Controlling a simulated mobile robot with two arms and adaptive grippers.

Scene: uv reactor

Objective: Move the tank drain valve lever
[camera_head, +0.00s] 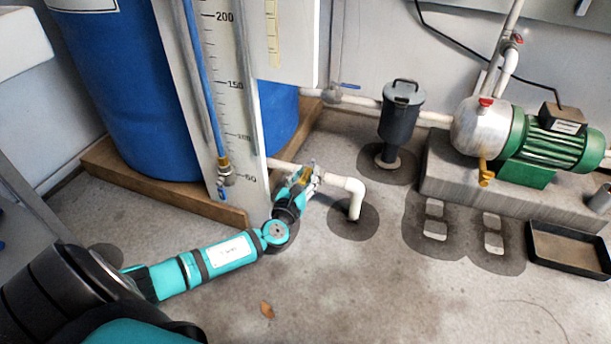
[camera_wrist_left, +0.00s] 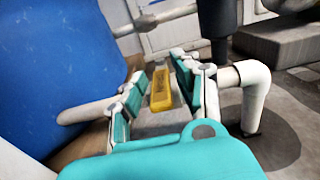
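The tank drain valve lever (camera_wrist_left: 161,90) is a yellow bar in the middle of the left wrist view. It lies between the two fingers of my left gripper (camera_wrist_left: 158,92), with a visible gap on the left finger's side; the right finger is close to it, and I cannot tell whether it touches. The fingers are apart. In the head view my left gripper (camera_head: 301,183) reaches the white drain pipe (camera_head: 345,184) beside the blue tank (camera_head: 125,85). There the gripper mostly hides the valve and lever. My right gripper is not in view.
A wooden base (camera_head: 165,185) carries the tank, with a level gauge board (camera_head: 233,95) in front. A dark grey canister (camera_head: 399,118) stands behind the pipe. A green pump (camera_head: 545,140) sits on a concrete block at the right, by a black tray (camera_head: 567,250). The front floor is mostly clear.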

